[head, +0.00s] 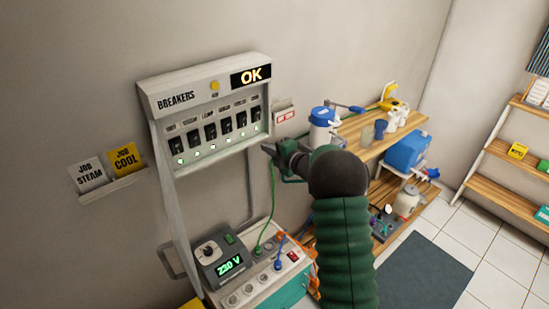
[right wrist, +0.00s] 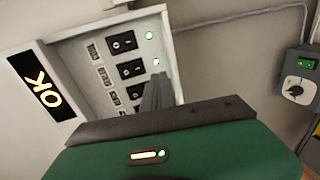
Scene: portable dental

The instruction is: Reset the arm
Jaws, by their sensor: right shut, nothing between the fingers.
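My right arm reaches up from the lower middle of the head view, with a green ribbed sleeve. Its gripper (head: 268,149) is shut and empty, just in front of the lower right corner of the breaker panel (head: 203,83). In the right wrist view the shut fingers (right wrist: 157,92) point at the panel, near the lit green lamps beside the switches. I cannot tell whether they touch it. The panel carries a row of several black switches (head: 210,130) with lit lamps below, and its display (head: 251,76) reads OK. My left gripper is out of view.
Below the panel, a box reading 230 V (head: 229,264) stands beside a socket strip (head: 262,277) with plugged cables. Job cards (head: 126,158) sit on a small wall ledge at left. A wooden table (head: 364,137) with bottles is behind my arm. Shelves (head: 505,150) stand at right.

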